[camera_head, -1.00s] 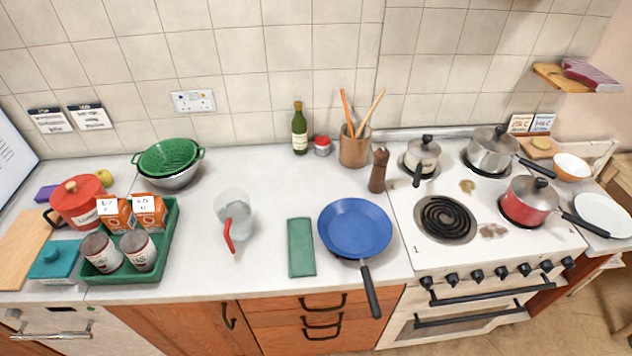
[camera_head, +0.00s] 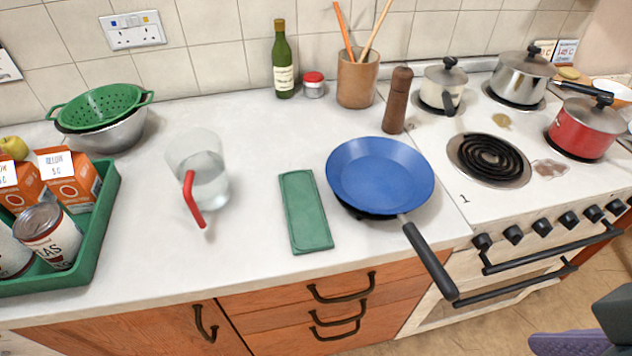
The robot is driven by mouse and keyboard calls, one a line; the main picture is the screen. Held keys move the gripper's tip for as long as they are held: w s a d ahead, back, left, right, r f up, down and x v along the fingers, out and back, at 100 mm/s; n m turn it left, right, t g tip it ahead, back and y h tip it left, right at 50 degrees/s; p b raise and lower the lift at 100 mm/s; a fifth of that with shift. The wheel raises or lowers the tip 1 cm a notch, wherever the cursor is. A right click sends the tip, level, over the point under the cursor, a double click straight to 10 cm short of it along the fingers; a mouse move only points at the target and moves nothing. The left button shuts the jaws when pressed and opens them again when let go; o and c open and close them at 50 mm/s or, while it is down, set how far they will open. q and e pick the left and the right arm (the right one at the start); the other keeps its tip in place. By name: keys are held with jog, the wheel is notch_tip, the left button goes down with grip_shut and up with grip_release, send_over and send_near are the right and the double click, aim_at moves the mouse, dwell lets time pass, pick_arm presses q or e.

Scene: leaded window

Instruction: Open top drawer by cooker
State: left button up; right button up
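The top drawer (camera_head: 280,318) is in the wooden unit under the worktop, just left of the cooker (camera_head: 520,240). Its front is closed, flush with the unit, and it has a dark curved handle (camera_head: 342,292). Two similar handles show below it on lower drawers. A grey and purple part, seemingly of my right arm or gripper (camera_head: 575,338), enters at the bottom right corner in front of the cooker, well right of the drawer handle. My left gripper is not in view.
A blue frying pan (camera_head: 378,175) stands above the drawers, its handle (camera_head: 430,260) jutting past the worktop edge. A green cloth-like slab (camera_head: 305,210) and a jug (camera_head: 200,170) lie left of it. Cooker knobs and oven handles (camera_head: 550,250) project on the right.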

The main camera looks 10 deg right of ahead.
notch_tip(320, 180, down, 25)
jog(key=w+b, duration=0.1)
jog(key=b, duration=2.1)
jog(key=n+t+y+b, duration=0.7)
jog(key=n+t+b, duration=0.5)
jog(key=n, duration=0.8)
send_near(346, 297)
jog(key=x, duration=0.6)
jog(key=b+x, duration=0.1)
jog(key=x, duration=0.3)
jog(key=shift+f, duration=0.3)
